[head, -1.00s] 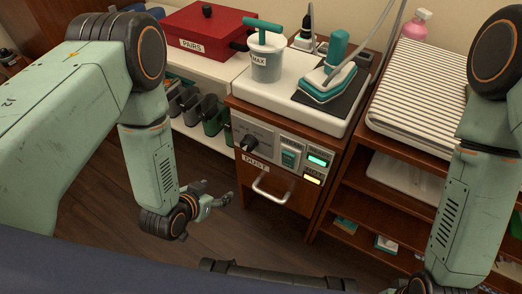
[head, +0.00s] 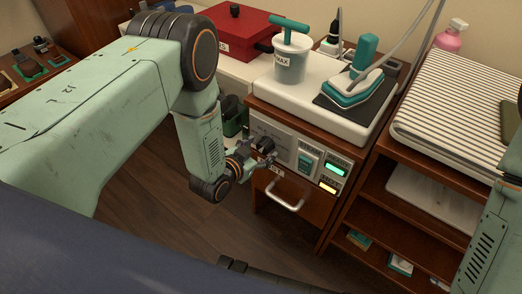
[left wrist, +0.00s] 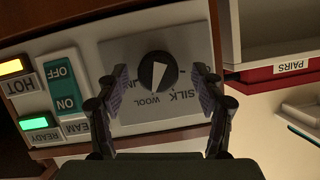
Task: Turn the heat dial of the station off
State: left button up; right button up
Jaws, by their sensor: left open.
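The heat dial (left wrist: 147,65) is a round black knob with a white wedge on a grey plate of the station's front panel (left wrist: 195,117). The wedge narrows toward the printed word WOOL; SILK is beside it and other lettering is partly covered. In the head view the dial (head: 266,144) is at the panel's left. My left gripper (left wrist: 163,84) is open, with one finger on each side of the dial in the wrist view; I cannot tell whether they touch it. In the head view the left gripper (head: 250,157) is just in front of the panel. My right gripper is out of view.
Beside the dial are a teal OFF/ON switch (left wrist: 64,80), a lit green READY light (left wrist: 39,124) and a yellow HOT light (left wrist: 11,67). A metal handle (head: 284,203) is below. An iron (head: 354,85) and MAX cup (head: 290,67) stand on top.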

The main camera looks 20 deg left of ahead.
pick_arm(q)
jog(key=shift+w+d+f, duration=0.2)
jog(key=shift+w+d, duration=0.05)
jog(key=shift+w, duration=0.15)
jog(key=shift+s+a+r, duration=0.1)
jog(key=shift+s+a, duration=0.05)
jog(key=shift+c, duration=1.1)
jog(key=c, duration=0.9)
jog(key=shift+c, duration=0.2)
